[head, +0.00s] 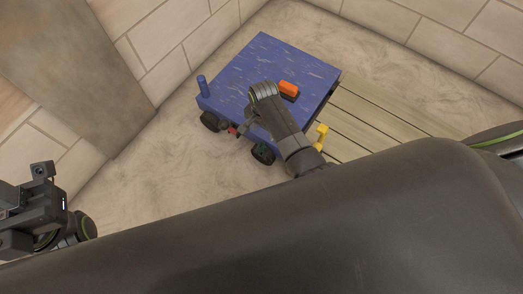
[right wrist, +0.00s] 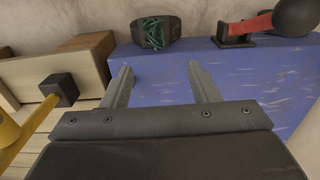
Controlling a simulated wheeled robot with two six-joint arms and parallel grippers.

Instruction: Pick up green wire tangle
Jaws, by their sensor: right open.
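The green wire tangle (right wrist: 158,32) lies in a dark ring-shaped holder (right wrist: 172,20) at the far edge of the blue surface (right wrist: 240,80) in the right wrist view. In the head view the tangle (head: 263,150) is small, at the blue platform's near side. My right gripper (right wrist: 158,66) is open and empty, its fingers pointing towards the platform, short of the tangle and apart from it. In the head view its arm crosses the platform, and the fingers are hard to make out. Dark parts of my left arm show at the left edge; its fingers cannot be made out.
A black object with a red handle (right wrist: 262,25) stands right of the tangle in the wrist view. A yellow piece (head: 321,134) stands by the wooden slats (head: 390,115). Stone walls close the back.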

